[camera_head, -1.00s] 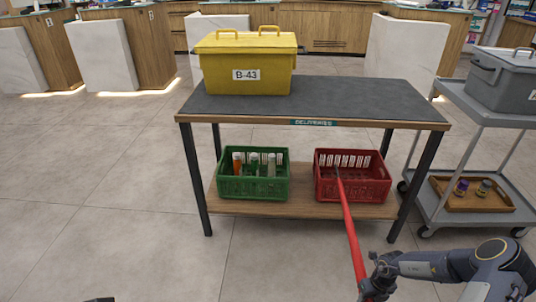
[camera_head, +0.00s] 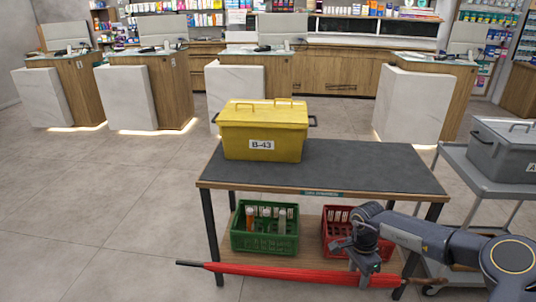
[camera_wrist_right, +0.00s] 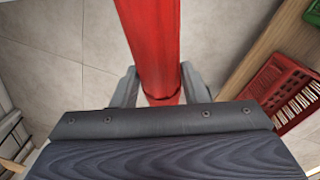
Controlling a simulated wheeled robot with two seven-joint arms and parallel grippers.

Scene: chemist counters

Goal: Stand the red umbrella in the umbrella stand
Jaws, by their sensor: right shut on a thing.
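The red umbrella (camera_head: 290,273) is furled and lies nearly level in front of the table, its dark tip at the left and its brown handle end at the right. My right gripper (camera_head: 366,274) is shut on it near the handle end. In the right wrist view the red umbrella (camera_wrist_right: 152,45) runs up between the two fingers of my right gripper (camera_wrist_right: 157,88). My left gripper is not in view. I see no umbrella stand in these frames.
A delivery table (camera_head: 375,168) carries a yellow bin (camera_head: 262,132). Its lower shelf holds a green crate (camera_head: 265,246) and a red crate (camera_head: 330,222). A grey cart (camera_head: 468,170) with a grey bin (camera_head: 503,150) stands at the right. Open floor lies left.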

